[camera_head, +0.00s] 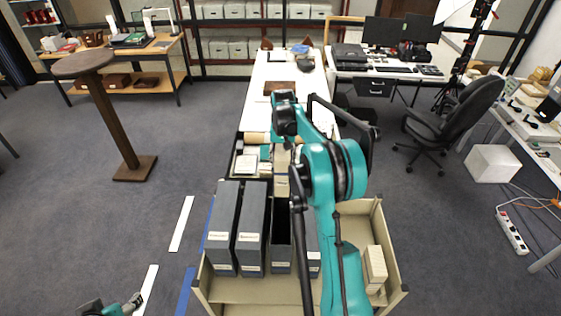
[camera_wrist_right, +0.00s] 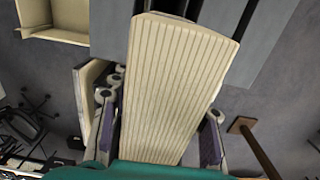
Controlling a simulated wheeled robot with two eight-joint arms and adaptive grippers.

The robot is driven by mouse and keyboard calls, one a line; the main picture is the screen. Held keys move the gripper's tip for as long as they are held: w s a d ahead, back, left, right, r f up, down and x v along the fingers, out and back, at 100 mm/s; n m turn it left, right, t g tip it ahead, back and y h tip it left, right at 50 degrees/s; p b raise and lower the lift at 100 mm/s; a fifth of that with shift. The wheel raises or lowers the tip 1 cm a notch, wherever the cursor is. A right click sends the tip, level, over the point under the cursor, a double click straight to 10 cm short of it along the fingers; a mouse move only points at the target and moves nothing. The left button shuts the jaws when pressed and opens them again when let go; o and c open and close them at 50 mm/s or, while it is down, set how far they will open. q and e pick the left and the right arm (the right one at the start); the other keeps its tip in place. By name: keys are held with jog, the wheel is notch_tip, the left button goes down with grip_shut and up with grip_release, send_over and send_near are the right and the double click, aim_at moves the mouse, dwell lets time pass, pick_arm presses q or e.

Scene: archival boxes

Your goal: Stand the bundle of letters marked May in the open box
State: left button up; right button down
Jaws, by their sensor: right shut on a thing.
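My right gripper (camera_wrist_right: 160,143) is shut on a cream bundle of letters (camera_wrist_right: 175,85), whose ribbed paper edges fill the middle of the right wrist view. In the head view, the bundle (camera_head: 282,178) is partly hidden by my arm, just beyond the row of boxes. No May label is readable. The open box (camera_head: 281,255) is grey with a dark, empty-looking inside, and stands in the row on the cart. The bundle is outside it. A teal and dark end of my left arm, with the left gripper (camera_head: 128,304), shows at the bottom left, its fingers unclear.
Two closed grey boxes (camera_head: 237,228) stand left of the open box, and another grey box (camera_head: 312,245) stands right of it, partly behind my arm. Another cream bundle (camera_head: 375,268) stands at the right of the beige cart (camera_head: 395,255). A long white table (camera_head: 290,72) extends beyond.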

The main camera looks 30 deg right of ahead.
notch_tip(320, 180, down, 3)
jog(key=shift+s+f+b, duration=0.1)
jog(key=shift+f+b, duration=0.05)
jog(key=shift+b, duration=0.75)
jog(key=shift+f, duration=0.7)
jog(key=shift+s+a+b, duration=0.1)
jog(key=shift+b, duration=0.6)
jog(key=shift+f+b, duration=1.65)
jog(key=shift+f, duration=0.45)
